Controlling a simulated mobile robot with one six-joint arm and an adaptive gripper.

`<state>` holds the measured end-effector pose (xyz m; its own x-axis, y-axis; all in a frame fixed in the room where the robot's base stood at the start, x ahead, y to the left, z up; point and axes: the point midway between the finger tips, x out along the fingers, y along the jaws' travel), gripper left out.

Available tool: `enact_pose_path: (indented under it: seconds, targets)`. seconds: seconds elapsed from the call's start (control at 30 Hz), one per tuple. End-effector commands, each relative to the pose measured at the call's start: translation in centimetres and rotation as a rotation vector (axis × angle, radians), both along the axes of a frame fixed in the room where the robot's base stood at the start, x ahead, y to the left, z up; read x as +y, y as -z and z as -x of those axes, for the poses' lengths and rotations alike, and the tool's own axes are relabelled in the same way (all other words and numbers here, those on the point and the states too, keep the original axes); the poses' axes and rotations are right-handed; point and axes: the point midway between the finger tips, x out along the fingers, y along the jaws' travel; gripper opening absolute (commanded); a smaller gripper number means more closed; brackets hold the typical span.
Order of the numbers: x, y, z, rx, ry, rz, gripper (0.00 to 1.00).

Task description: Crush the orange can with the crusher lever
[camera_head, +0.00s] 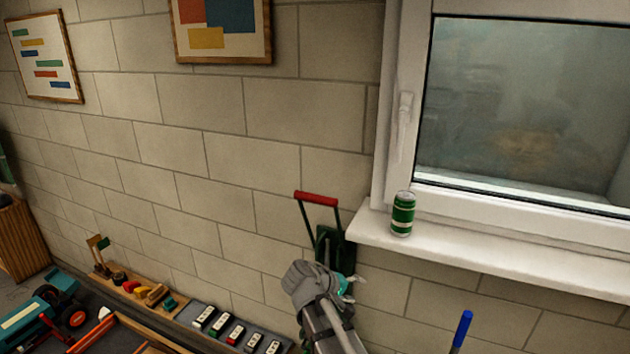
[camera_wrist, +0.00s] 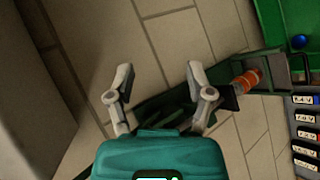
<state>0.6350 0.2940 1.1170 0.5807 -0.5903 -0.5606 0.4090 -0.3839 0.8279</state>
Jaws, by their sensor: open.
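The wall-mounted crusher has a dark green body (camera_head: 335,250), and its lever with a red grip (camera_head: 317,199) stands raised above it in the head view. In the wrist view, the green crusher (camera_wrist: 264,61) runs diagonally, and the orange can (camera_wrist: 246,81) sits at its right part. The orange can cannot be made out in the head view. My gripper (camera_wrist: 160,82) is open and empty, with a dark green part of the crusher visible beyond and between its fingers. In the head view my arm's end covers the crusher's lower part. The red grip does not show in the wrist view.
A green can (camera_head: 403,214) stands on the windowsill (camera_head: 480,252), right of the crusher. Below left, a row of labelled blocks (camera_head: 235,332) and a wooden tool rack (camera_head: 140,292) line the wall. A blue pen-like object (camera_head: 462,328) stands at lower right.

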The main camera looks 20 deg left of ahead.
Motion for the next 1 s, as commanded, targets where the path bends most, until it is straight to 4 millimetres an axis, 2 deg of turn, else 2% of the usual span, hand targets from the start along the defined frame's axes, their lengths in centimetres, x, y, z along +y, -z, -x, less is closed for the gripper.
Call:
enact_pose_path:
  seconds: [0.03,0.33,0.6,0.8,1.0]
  targets:
    - [1.4,-2.4,0.0,-0.015,-0.022,0.017,0.68]
    - [8.1,-10.7,1.1,-0.114,-0.14,0.125,0.68]
    - [14.3,-18.1,3.0,-0.211,-0.243,0.213,0.68]
    - [17.9,-22.1,4.5,-0.27,-0.301,0.261,0.68]
    - [19.6,-23.8,5.3,-0.301,-0.329,0.285,0.68]
